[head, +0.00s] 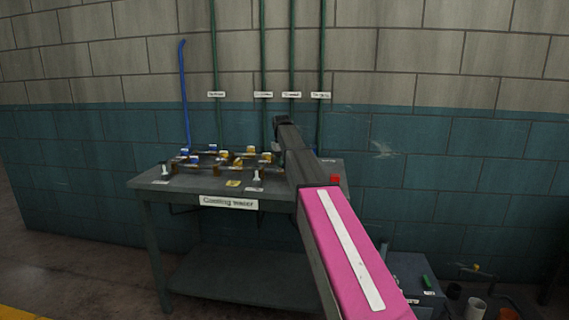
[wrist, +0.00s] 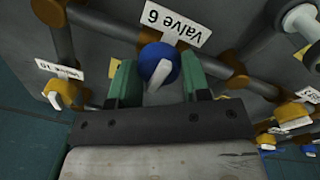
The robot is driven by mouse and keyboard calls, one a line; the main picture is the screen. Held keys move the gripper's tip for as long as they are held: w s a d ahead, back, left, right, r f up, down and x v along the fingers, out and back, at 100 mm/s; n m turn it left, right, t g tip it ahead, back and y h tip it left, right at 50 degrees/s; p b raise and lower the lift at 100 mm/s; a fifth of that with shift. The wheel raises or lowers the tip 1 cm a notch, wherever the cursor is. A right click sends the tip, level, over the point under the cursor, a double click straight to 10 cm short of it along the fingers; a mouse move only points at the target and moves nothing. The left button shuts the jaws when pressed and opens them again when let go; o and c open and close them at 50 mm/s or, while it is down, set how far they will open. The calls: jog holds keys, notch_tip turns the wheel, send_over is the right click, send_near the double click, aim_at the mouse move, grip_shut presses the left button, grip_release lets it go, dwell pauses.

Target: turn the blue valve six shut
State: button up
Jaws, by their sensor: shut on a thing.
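The blue valve (wrist: 168,52) is a round blue knob with a white pointer, below a white "Valve 6" label (wrist: 175,22) in the wrist view. The pointer (wrist: 158,76) points down and slightly left, toward my palm. My gripper (wrist: 159,77) has one green finger on each side of the knob and is shut on it. In the head view my arm reaches over the right part of the table, and it hides my gripper's fingers and this valve.
Brown pipes run around the knob. A yellow valve (wrist: 62,92) is to the left and another yellow valve (wrist: 290,113) to the right. A pale round fitting (wrist: 302,20) is at upper right. The dark table (head: 165,185) stands against the wall, with several valves on it.

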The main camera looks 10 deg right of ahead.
aim_at(283, 163)
jog(key=o, duration=0.9)
jog(key=r, duration=1.1)
jog(key=shift+s+a, duration=0.1)
jog(key=shift+a, duration=0.3)
jog(key=shift+f, duration=0.1)
